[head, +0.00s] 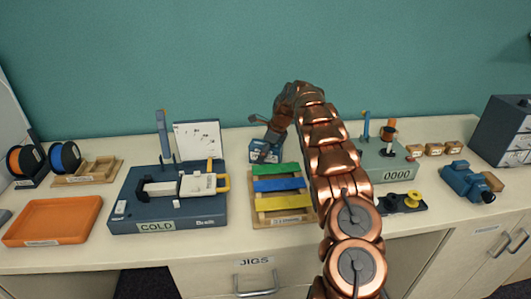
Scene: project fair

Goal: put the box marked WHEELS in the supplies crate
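My copper arm reaches over the bench from the front, and my gripper (264,134) is at the back, left of the arm. It is right at a small blue box (257,156) with a pale label behind the striped wooden board. The fingers are small and dark, so I cannot tell whether they grip the box. Several small brown boxes (434,149) stand in a row at the back right; their labels are too small to read, and I cannot make out WHEELS on any box. No crate is readably marked supplies; a low wooden tray (88,180) stands at the back left.
An orange tray (38,237) lies front left. A dark machine marked COLD (195,216) stands beside the striped board (282,216). Right are a green unit marked 0000 (372,170), a yellow-knobbed piece (413,199), a blue vise (463,182) and grey drawers (504,130).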

